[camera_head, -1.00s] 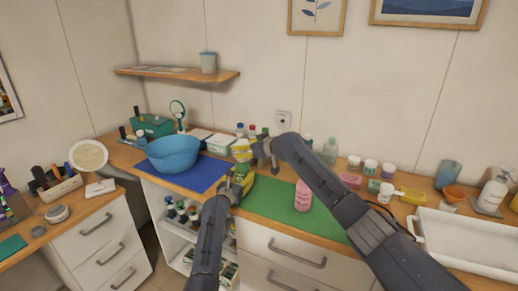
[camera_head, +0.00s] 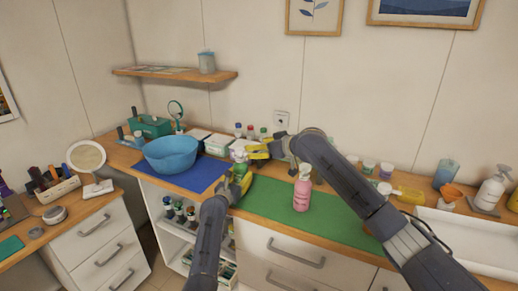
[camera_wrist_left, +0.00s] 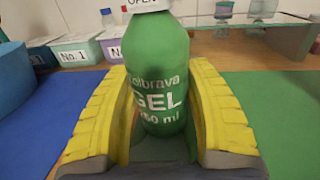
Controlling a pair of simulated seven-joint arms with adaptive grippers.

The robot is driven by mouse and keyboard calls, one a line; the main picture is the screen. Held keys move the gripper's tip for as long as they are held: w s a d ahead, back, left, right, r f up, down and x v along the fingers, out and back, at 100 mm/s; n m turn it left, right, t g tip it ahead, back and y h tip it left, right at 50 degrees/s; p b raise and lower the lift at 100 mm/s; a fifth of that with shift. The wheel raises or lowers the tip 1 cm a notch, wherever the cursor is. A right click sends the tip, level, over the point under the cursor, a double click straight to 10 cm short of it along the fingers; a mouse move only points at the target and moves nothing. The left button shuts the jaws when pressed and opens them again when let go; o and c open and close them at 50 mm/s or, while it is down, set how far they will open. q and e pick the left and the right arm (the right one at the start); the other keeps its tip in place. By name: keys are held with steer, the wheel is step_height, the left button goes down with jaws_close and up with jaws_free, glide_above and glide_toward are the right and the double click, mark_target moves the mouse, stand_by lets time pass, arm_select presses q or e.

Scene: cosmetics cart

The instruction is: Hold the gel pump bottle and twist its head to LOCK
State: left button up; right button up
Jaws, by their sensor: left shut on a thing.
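The green gel pump bottle (camera_wrist_left: 160,70) stands upright between the yellow fingers of my left gripper (camera_wrist_left: 160,125), which is shut on its body. Its label reads GEL. A white collar with the word OPEN (camera_wrist_left: 145,4) is cut off at the top of the left wrist view. In the head view, the bottle's pale head (camera_head: 240,152) shows above my left gripper (camera_head: 241,182). My right gripper (camera_head: 258,152) is just right of the head, apart from it, with its yellow fingers spread and nothing visible between them.
A blue basin (camera_head: 172,153) sits on a blue mat (camera_head: 197,178) to the left. A pink pump bottle (camera_head: 302,193) stands on the green mat (camera_head: 270,199) to the right. White boxes (camera_head: 218,144) and small bottles stand behind. My right arm crosses above the counter's right half.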

stand_by(0.3)
arm_select(q)
steer(key=o, duration=1.5)
steer(key=shift+c, duration=0.2)
